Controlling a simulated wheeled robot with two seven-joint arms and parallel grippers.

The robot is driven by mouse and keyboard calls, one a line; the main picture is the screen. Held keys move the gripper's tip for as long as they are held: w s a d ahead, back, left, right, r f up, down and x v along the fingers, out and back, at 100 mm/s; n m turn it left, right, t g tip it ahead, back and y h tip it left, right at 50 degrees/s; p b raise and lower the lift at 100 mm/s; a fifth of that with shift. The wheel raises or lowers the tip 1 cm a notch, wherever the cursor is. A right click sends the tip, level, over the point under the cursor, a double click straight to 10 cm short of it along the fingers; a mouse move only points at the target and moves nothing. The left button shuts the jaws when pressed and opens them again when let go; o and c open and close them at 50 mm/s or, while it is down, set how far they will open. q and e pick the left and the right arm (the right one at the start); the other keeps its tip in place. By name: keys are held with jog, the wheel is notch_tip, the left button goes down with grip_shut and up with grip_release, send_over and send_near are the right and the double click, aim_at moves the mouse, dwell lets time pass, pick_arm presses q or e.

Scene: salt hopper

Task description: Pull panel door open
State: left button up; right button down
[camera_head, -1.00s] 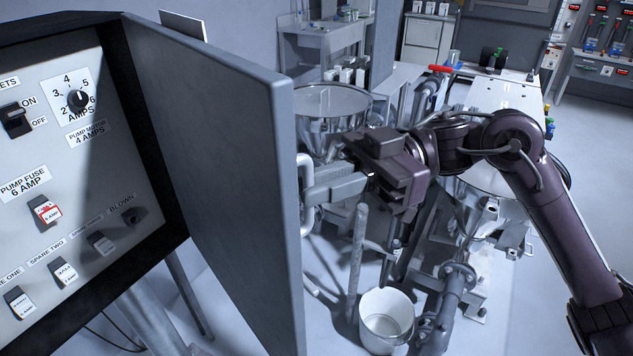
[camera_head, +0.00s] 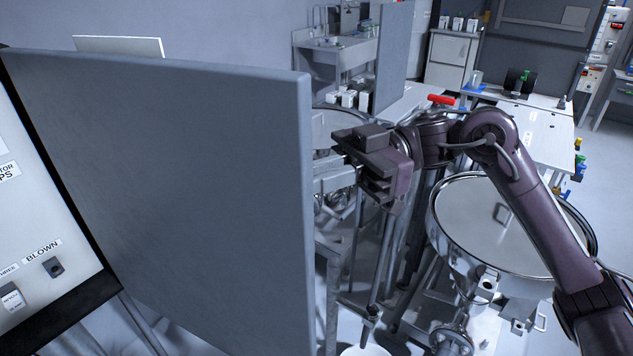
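The panel door (camera_head: 190,190) is a large grey slab standing swung out from the electrical panel (camera_head: 38,230). Its free vertical edge (camera_head: 309,220) is near the middle of the view. Part of the panel's face, with a "BLOWN" label and fuse holders, shows at the left. My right gripper (camera_head: 338,178) comes in from the right, just beyond the door's free edge, with its fingers pointing left toward the door's far side. The door's handle is hidden from here. I cannot tell whether the fingers are apart, closed or touching the door. My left gripper is not in view.
A large lidded steel hopper (camera_head: 500,220) stands right of centre under my arm. Another hopper (camera_head: 330,125) is partly behind the door edge. A white bucket (camera_head: 365,350) is on the floor at the bottom. A sink (camera_head: 345,52) and worktable (camera_head: 535,120) stand farther back.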

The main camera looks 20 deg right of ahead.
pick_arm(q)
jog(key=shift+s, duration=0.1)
pick_arm(e)
jog(key=shift+w, duration=0.25)
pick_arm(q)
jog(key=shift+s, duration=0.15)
pick_arm(e)
jog(key=shift+r, duration=0.1)
jog(key=c, duration=1.8)
grip_release()
jog(key=shift+a, duration=0.1)
jog(key=shift+o, duration=1.2)
jog(key=shift+w+a, duration=0.2)
jog(key=shift+a, duration=0.15)
jog(key=shift+o, duration=0.3)
jog(key=shift+w+a, duration=0.15)
jog(key=shift+a, duration=0.15)
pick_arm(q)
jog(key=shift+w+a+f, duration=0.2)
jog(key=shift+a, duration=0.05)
pick_arm(e)
jog(key=shift+d, duration=0.3)
